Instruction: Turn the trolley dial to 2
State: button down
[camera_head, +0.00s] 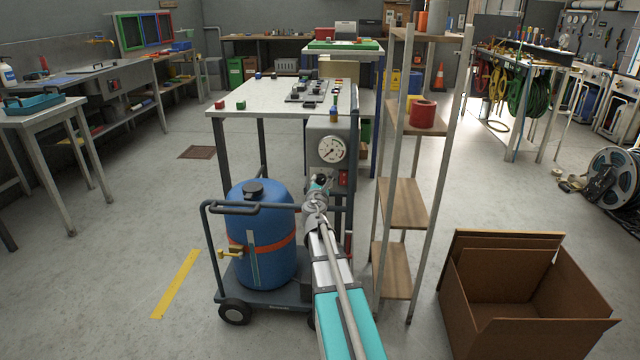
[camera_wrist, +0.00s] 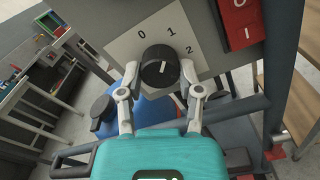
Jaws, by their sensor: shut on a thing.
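The dial (camera_wrist: 160,67) is a round black knob with a pale mark, on a white plate (camera_wrist: 125,46) printed 0, 1 and 2. The mark's exact direction is hard to tell. In the wrist view my gripper (camera_wrist: 159,73) has one finger on each side of the knob and is shut on it. In the head view my gripper (camera_head: 318,193) reaches the front of a grey box (camera_head: 318,130), just below a round gauge (camera_head: 332,149), and partly hides the dial. The trolley (camera_head: 262,291) carries a blue tank (camera_head: 262,220) with an orange strap.
A red switch (camera_wrist: 238,20) sits beside the dial plate. The trolley's dark handle (camera_head: 222,208) stands left of my arm. A wooden shelf rack (camera_head: 404,203) stands close on the right, with an open cardboard box (camera_head: 475,310) beyond it. Floor at the left is clear.

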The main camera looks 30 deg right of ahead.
jog(key=m, duration=0.5)
jog(key=shift+w+m, duration=0.1)
jog(key=shift+m, duration=0.2)
jog(key=m, duration=0.5)
jog(key=shift+r+m, duration=0.1)
jog(key=shift+m, duration=0.2)
jog(key=shift+c, duration=1.3)
grip_release()
jog(key=shift+a, duration=0.1)
jog(key=v, duration=1.2)
